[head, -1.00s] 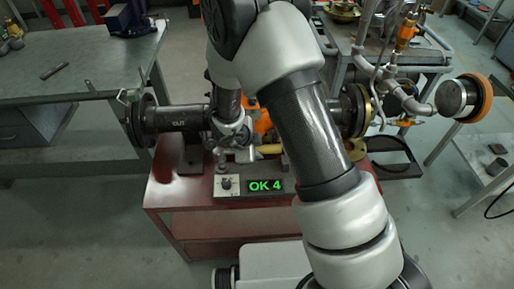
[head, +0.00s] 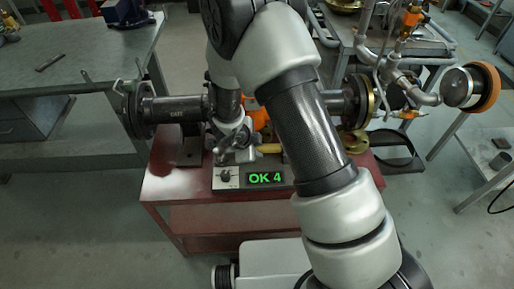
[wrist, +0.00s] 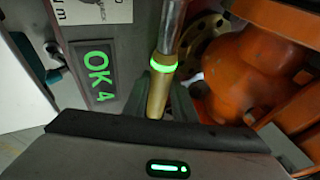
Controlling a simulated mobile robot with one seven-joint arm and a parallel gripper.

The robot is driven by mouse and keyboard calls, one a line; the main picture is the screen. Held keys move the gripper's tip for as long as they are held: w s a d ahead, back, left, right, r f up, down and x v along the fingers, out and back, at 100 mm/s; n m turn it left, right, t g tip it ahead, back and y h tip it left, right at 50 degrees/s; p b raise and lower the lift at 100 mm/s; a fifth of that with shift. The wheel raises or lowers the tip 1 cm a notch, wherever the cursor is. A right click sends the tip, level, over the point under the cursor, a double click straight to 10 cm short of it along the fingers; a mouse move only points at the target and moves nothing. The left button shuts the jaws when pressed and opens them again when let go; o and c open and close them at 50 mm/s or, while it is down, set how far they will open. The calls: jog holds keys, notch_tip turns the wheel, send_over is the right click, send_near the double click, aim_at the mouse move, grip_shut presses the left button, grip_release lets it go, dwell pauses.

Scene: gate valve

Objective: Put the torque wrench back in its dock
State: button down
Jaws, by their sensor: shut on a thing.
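The torque wrench (wrist: 159,82) has a bare metal shaft, a glowing green ring and a brass-coloured handle. My gripper (wrist: 160,100) is shut on the handle just below the ring in the wrist view. A piece of the yellow handle (head: 269,148) shows in the head view beside my gripper (head: 237,152), partly behind my arm. The wrench's far end and any dock cradle are hidden.
The orange valve body (wrist: 240,75) is close on the right of the wrench. A dark flanged pipe (head: 176,110) runs across the red cart (head: 345,180). A metal bench (head: 80,75) stands at left; a pipework table stands at right.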

jog(key=shift+w, duration=0.1)
jog(key=c, duration=1.4)
grip_release()
jog(key=p+v, duration=0.5)
jog(key=v, duration=1.2)
jog(key=shift+r+p, duration=0.25)
jog(key=shift+p, duration=0.15)
